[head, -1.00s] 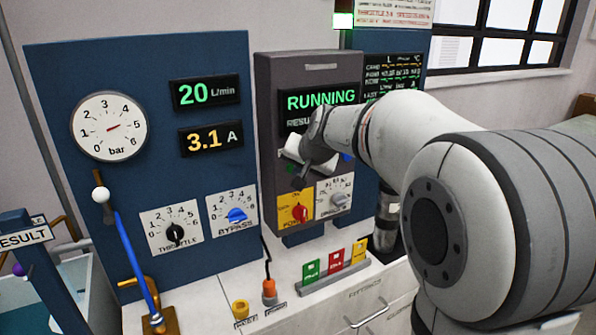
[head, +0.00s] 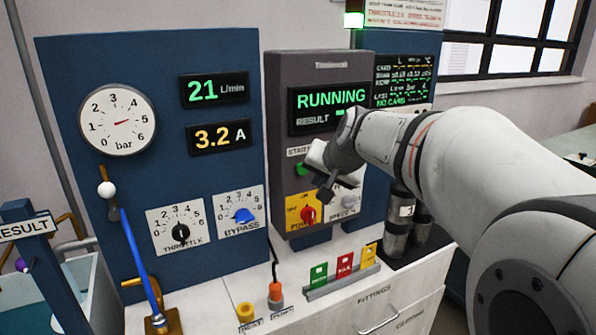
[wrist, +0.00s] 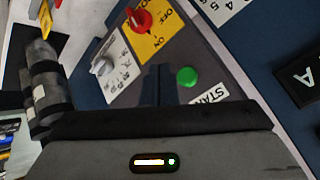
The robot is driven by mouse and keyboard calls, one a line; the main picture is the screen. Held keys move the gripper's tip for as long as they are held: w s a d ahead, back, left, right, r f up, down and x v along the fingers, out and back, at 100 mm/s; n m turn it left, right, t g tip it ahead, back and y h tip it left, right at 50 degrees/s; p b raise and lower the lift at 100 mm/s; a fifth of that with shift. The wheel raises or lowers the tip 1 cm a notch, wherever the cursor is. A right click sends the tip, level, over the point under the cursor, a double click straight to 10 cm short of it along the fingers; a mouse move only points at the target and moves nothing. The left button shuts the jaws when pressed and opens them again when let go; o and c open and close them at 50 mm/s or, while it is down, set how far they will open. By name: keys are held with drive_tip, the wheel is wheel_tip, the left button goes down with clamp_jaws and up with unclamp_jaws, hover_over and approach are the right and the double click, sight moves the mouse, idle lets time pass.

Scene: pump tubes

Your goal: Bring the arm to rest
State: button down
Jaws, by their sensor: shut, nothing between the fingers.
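My gripper (head: 327,191) is shut and empty. It hovers in front of the lower part of the grey control box (head: 280,140), whose screen reads RUNNING. In the wrist view the shut fingers (wrist: 158,85) point between the green start button (wrist: 187,77) and the speed knob (wrist: 102,66). I cannot tell whether they touch the panel. The red power switch (wrist: 138,20) sits on its yellow plate. My arm comes in from the right and partly hides the box.
The blue panel (head: 75,190) has a bar gauge (head: 117,121), a throttle knob (head: 180,232) and a bypass knob (head: 243,215). A blue lever (head: 138,255) stands at left. Coloured cards (head: 345,267) stand on the white counter (head: 215,305). Dark cylinders (head: 398,235) stand at right.

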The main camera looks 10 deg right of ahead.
drive_tip(key=s+f+n+g, duration=0.1)
drive_tip(key=s+f+g, duration=0.1)
drive_tip(key=s+f, duration=0.3)
drive_tip(key=s+f+n+g+h, duration=0.1)
drive_tip(key=s+f, duration=0.4)
drive_tip(key=s, duration=0.7)
drive_tip(key=s+f+n+g+p, duration=0.1)
drive_tip(key=s+f+n+g, duration=0.2)
drive_tip(key=s, duration=0.6)
wheel_tip(320, 180, down, 2)
drive_tip(key=shift+f+h, duration=0.1)
drive_tip(key=shift+h, duration=0.3)
drive_tip(key=shift+a, duration=0.1)
